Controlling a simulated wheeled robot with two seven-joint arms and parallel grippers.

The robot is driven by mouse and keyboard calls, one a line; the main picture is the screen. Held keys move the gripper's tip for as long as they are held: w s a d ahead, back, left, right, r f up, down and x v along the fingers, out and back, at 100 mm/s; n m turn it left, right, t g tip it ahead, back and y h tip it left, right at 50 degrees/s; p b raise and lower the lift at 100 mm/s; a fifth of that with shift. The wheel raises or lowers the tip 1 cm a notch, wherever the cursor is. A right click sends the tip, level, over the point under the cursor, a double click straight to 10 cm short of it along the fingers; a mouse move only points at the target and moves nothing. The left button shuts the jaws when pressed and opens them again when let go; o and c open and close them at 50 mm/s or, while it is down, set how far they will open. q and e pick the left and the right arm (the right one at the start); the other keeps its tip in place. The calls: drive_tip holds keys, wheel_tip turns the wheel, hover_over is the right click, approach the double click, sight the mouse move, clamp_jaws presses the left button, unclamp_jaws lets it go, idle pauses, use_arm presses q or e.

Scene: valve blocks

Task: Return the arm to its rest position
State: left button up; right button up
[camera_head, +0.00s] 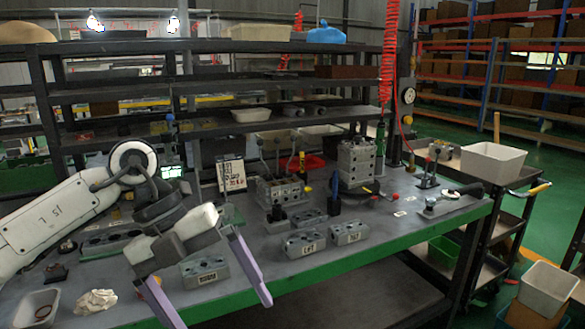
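My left arm (60,215) comes in from the left and reaches over the workbench (385,240). My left gripper (218,308) points down toward the front edge of the bench. Its two purple fingers are spread wide apart. Nothing shows held between them. A grey valve block (205,272) lies on the bench just behind the gap between the fingers, apparently untouched. My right arm and gripper are not in view.
More valve blocks (305,243) lie on the bench to the right, with a taller block stack (356,162) behind. A tray (38,308) and crumpled paper (96,301) sit front left. Dark shelving (100,88) stands behind. A cart (512,180) is at right.

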use_arm(q)
drive_tip(key=s+d+m+g+h, duration=0.1)
drive_tip(key=s+d+h, duration=0.25)
drive_tip(key=d, duration=0.25)
drive_tip(key=s+d+g+h, duration=0.2)
drive_tip(key=d+h, duration=0.2)
drive_tip(key=d, duration=0.3)
drive_tip(key=d+r+n+t+h+p, duration=0.1)
drive_tip(key=d+r+n+t+h, duration=0.35)
drive_tip(key=h, duration=0.35)
drive_tip(key=w+a+f+n+t+y+p, duration=0.1)
drive_tip(key=w+a+f+n+t+y, duration=0.4)
drive_tip(key=f+n+t, duration=0.5)
drive_tip(key=w+a+f+n+t+y, duration=0.2)
drive_tip(key=a+f+n+t+y, duration=0.4)
drive_tip(key=n, duration=0.6)
drive_tip(key=s+a+f+n+g+y, duration=0.3)
drive_tip(key=s+a+f, duration=0.2)
drive_tip(key=s+f, duration=0.4)
drive_tip(key=s+a+f+n+g+y, duration=0.3)
drive_tip(key=s+a+f, duration=0.3)
drive_tip(key=s+f, duration=0.4)
wheel_tip(320, 180, down, 4)
drive_tip(key=shift+g+y+p, duration=0.35)
drive_tip(key=shift+g+y, duration=0.1)
drive_tip(key=shift+g, duration=0.1)
